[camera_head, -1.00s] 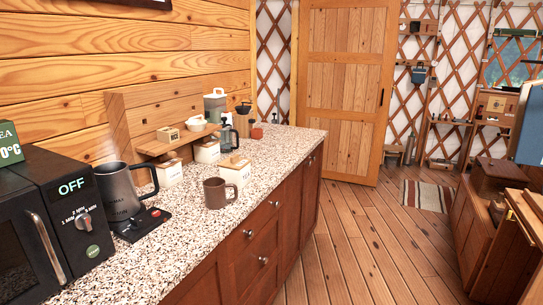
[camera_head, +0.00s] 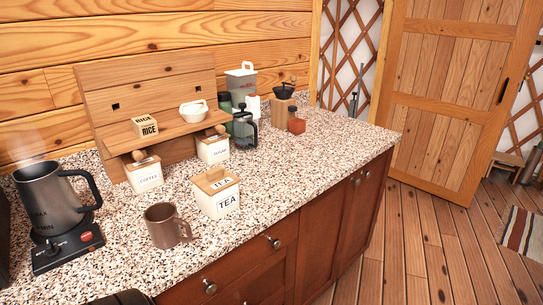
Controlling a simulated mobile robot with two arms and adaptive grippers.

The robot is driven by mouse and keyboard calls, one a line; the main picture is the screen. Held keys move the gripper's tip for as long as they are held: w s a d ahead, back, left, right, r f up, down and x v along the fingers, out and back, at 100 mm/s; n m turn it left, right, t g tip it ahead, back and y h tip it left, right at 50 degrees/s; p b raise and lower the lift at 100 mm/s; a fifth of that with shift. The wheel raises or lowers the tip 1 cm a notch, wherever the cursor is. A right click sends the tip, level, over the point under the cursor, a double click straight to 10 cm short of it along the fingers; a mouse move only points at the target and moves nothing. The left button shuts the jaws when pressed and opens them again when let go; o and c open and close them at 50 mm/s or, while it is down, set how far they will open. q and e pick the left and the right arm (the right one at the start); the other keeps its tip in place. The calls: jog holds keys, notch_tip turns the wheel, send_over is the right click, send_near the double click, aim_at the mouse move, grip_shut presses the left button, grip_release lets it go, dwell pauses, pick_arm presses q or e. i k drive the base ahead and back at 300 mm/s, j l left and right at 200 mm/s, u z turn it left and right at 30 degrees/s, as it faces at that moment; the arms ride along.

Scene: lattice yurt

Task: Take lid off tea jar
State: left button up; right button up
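The tea jar (camera_head: 217,202) is a white square canister with "TEA" on its front. It stands upright on the speckled counter, right of the brown mug. No gripper fingers show, and none touches the jar. A dark rounded shape at the bottom edge may be part of my own arm; I cannot tell.
A brown mug (camera_head: 167,226) stands close left of the jar. Coffee (camera_head: 144,176) and sugar (camera_head: 213,150) canisters stand behind, under a wooden shelf (camera_head: 160,138). A kettle (camera_head: 52,198) stands left. The counter (camera_head: 292,187) right of the jar is clear.

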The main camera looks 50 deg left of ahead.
aim_at(218, 179)
jog(key=i+l+u, duration=0.1)
jog(key=i+u, duration=0.35)
jog(key=i+l+u, duration=0.25)
jog(key=i+u, duration=0.2)
jog(key=i+l+u, duration=0.5)
jog(key=k+j, duration=0.1)
